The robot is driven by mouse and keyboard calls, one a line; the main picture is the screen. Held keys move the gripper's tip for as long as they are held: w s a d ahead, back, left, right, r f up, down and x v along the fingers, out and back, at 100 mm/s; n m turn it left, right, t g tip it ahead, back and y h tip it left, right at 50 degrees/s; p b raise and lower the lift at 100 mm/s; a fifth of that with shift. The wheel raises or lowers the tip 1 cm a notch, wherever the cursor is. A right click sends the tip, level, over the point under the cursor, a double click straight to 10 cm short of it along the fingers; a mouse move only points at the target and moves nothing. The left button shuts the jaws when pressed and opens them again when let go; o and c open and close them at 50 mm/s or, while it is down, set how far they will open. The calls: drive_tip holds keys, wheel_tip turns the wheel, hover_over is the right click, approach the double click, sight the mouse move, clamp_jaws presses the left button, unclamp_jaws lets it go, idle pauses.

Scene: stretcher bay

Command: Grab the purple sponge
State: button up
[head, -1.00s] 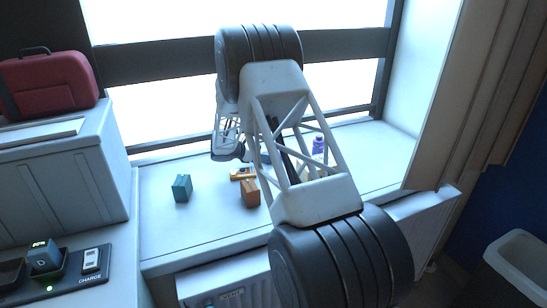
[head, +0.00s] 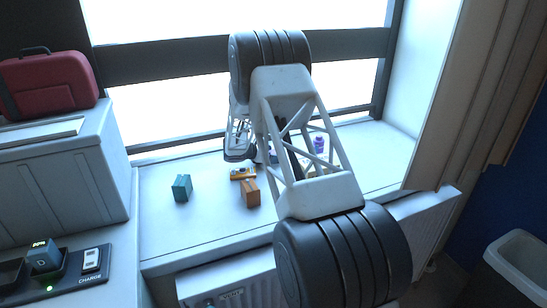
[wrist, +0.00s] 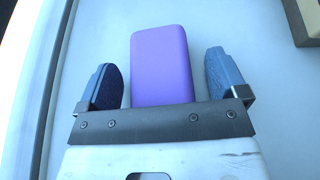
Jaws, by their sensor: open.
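The purple sponge (wrist: 162,65) is a rounded block in the wrist view, standing out between the two blue-padded fingers of my gripper (wrist: 161,78). The gripper is open. A visible gap separates the sponge from the right finger, and a narrower one from the left finger. The sponge's lower end is hidden behind the gripper's dark front bar. In the head view I cannot make out the sponge; my arm covers part of the sill, and the fingers are not clear there.
On the white window sill (head: 210,220) are a teal block (head: 182,188), an orange-brown block (head: 250,193), a yellow item (head: 242,173) and a purple bottle-like item (head: 319,145). A red case (head: 50,82) sits on a grey cabinet at left. The sill's front left is clear.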

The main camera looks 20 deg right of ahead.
idle(0.5)
drive_tip(key=c, duration=1)
drive_tip(key=shift+r, duration=0.1)
drive_tip(key=shift+r, duration=4.95)
